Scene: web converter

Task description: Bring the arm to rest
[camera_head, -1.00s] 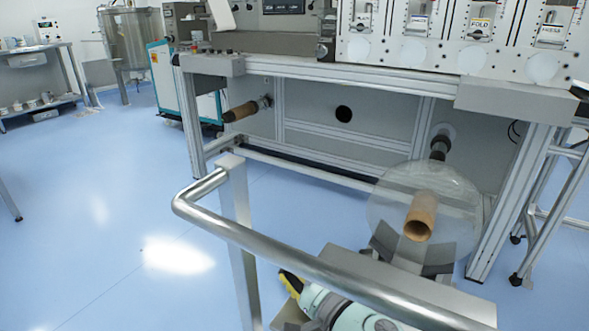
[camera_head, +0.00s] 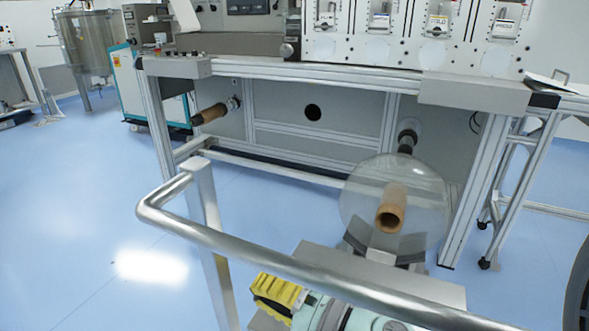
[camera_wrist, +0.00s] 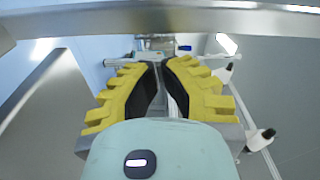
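My gripper (camera_head: 275,292) shows low in the head view, its yellow ribbed fingers beside a bent steel rail (camera_head: 225,245). My pale green arm is partly cut off by the bottom edge and partly hidden by the rail. In the wrist view my gripper (camera_wrist: 160,64) has two yellow fingers with black inner pads, pointing away from the camera. Their tips are close together with a thin gap. No object shows between them. I cannot tell from this whether it is fully shut.
The rail also crosses the top of the wrist view (camera_wrist: 110,20). Beyond it stand a grey block (camera_head: 385,280), a clear disc with a brown cardboard core (camera_head: 391,210), and the machine frame (camera_head: 330,72). Blue floor (camera_head: 70,200) lies open at left.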

